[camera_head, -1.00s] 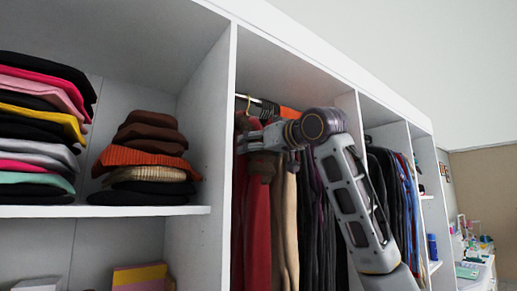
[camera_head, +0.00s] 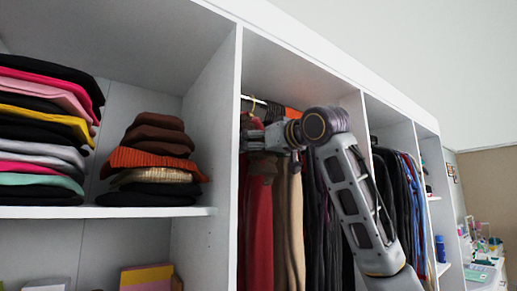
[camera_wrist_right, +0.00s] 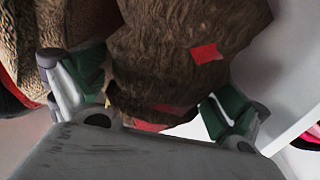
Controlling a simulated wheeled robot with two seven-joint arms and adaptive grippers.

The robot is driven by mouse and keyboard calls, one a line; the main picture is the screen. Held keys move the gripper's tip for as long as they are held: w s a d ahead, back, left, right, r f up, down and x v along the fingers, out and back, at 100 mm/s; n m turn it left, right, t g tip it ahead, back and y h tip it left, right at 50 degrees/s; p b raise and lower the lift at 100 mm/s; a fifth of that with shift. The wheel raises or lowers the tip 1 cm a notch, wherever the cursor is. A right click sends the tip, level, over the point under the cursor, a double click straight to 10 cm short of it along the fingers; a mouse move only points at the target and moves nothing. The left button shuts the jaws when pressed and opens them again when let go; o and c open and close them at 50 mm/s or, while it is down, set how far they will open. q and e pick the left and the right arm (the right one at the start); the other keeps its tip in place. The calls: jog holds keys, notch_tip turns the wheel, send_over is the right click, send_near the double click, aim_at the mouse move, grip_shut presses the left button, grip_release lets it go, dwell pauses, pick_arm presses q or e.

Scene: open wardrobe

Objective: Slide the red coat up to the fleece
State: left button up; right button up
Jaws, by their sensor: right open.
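The red coat (camera_head: 258,230) hangs at the left end of the rail, close to the white divider, with a brown furry part at its top. In the right wrist view the brown fur (camera_wrist_right: 180,55) with small red patches fills the middle. The tan garment (camera_head: 291,220), which looks like the fleece, hangs just right of the red coat; a tan fuzzy garment (camera_wrist_right: 25,45) shows at the upper left in the wrist view. My right gripper (camera_head: 250,141) is open at the coat's top, its fingers (camera_wrist_right: 155,100) on either side of the fur. Contact is unclear. My left gripper is out of view.
The divider (camera_head: 213,130) stands close to the left of my right gripper. Folded clothes (camera_head: 150,165) lie on the left shelf. The rail (camera_head: 252,99) is partly hidden by my arm. Dark garments (camera_head: 318,240) hang right of the tan one.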

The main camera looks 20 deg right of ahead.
jog(key=shift+s+d, duration=0.1)
jog(key=v, duration=1.1)
jog(key=shift+s, duration=0.35)
dwell(0.5)
